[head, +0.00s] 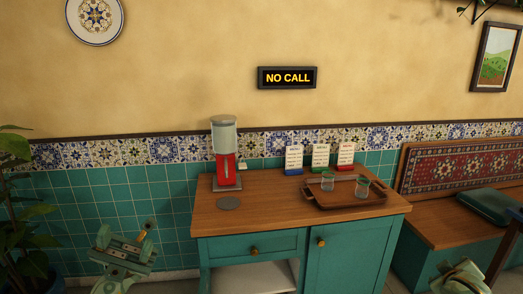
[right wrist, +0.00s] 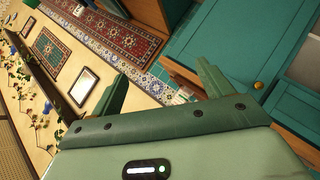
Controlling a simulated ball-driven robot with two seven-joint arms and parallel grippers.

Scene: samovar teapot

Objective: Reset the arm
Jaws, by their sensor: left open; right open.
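My left gripper (head: 126,243) is at the lower left of the head view, in front of the tiled wall and left of the cabinet. It is open and empty. My right gripper (head: 462,274) is at the lower right edge of the head view, partly cut off, in front of the bench. In the right wrist view its two fingers (right wrist: 160,88) stand wide apart with nothing between them. Both grippers are apart from the things on the cabinet.
A teal cabinet (head: 262,210) with a wooden top carries a red dispenser (head: 225,160), a grey disc (head: 235,204), a wooden tray (head: 345,205) with two glasses, and three cards (head: 320,156). A sign (head: 287,78) reads "NO CALL". A plant (head: 14,145) stands left, a bench (head: 450,218) right.

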